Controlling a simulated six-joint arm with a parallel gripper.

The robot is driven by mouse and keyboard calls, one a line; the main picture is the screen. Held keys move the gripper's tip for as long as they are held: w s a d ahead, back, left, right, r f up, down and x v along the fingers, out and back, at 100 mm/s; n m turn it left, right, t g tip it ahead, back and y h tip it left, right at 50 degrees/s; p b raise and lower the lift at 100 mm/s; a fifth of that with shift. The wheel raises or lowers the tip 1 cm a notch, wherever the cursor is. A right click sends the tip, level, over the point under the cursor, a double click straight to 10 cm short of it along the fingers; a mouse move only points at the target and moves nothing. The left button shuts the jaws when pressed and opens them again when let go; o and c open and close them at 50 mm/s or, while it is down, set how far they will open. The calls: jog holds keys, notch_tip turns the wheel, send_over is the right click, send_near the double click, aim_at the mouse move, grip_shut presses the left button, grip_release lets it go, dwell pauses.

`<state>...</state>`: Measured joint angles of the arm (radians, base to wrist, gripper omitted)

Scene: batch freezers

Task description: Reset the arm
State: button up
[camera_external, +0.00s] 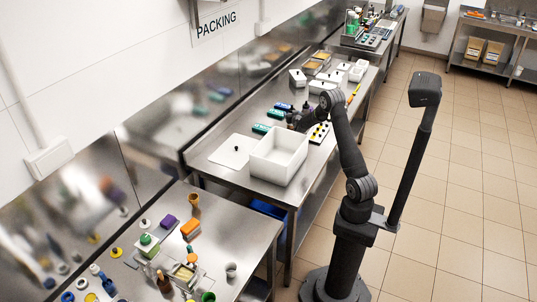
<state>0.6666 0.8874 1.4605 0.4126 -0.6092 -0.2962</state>
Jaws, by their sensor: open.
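My arm stands on the tiled floor at the right of the steel tables. It reaches up and then left over the middle table. My gripper (300,121) is small and dark in this view, over that table just behind the white bin. Its fingers are hard to make out among the dark items near it, and I see nothing clearly held. A large open white bin (279,154) sits on the table in front of my gripper. A flat white lid or board (232,151) lies to its left.
Green and blue items (276,114) lie left of my gripper. A white board with dark and yellow knobs (320,132) is at its right. White containers (322,86) stand farther back. The near table (245,233) holds bottles, cups and sponges. A post with a dark head (424,90) rises beside my arm.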

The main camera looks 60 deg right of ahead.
aim_at(292, 108)
jog(key=x, duration=0.3)
jog(key=shift+a+f, duration=0.1)
jog(key=shift+f, duration=0.1)
jog(key=shift+w+r, duration=0.1)
jog(key=shift+r, duration=0.5)
notch_tip(292, 108, up, 3)
jog(key=shift+r, duration=0.1)
jog(key=shift+s+d+r, duration=0.25)
jog(key=shift+s+r, duration=0.1)
jog(key=shift+s, duration=0.35)
jog(key=shift+s+d+r, duration=0.25)
jog(key=shift+s+r, duration=0.05)
jog(key=shift+s, duration=0.35)
